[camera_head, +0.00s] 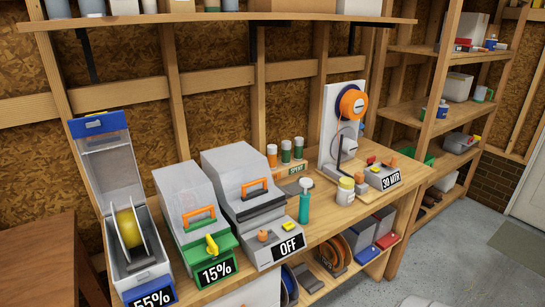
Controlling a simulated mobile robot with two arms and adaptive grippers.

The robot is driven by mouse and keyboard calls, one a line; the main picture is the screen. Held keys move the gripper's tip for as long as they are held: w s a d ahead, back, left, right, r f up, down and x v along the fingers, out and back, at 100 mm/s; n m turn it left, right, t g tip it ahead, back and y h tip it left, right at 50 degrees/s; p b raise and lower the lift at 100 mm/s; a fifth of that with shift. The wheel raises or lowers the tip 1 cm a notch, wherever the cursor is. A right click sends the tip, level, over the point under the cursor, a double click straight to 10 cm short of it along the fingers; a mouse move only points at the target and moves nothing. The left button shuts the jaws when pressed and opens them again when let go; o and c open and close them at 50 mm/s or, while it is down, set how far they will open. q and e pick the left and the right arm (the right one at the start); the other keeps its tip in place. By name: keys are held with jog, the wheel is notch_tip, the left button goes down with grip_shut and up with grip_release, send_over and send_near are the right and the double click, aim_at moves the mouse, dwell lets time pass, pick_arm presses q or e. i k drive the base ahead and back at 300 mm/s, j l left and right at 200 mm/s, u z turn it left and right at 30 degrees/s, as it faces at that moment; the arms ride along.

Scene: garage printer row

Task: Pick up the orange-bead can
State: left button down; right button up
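The three stand in a row behind a small plate labelled SPENT (296,170). A pale jar with a yellowish band (345,191) stands farther right and nearer the front. Neither of my grippers is in view.
Grey boxes labelled 55% (150,275), 15% (195,225) and OFF (245,205) line the bench's left. A teal bottle (304,203) stands before the cans. A spool machine labelled 30 MTR (385,180) is at right. A shelf (215,18) hangs above; floor shows at lower right.

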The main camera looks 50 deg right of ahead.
aim_at(271, 148)
jog(key=l+z, duration=0.1)
jog(key=z, duration=1.4)
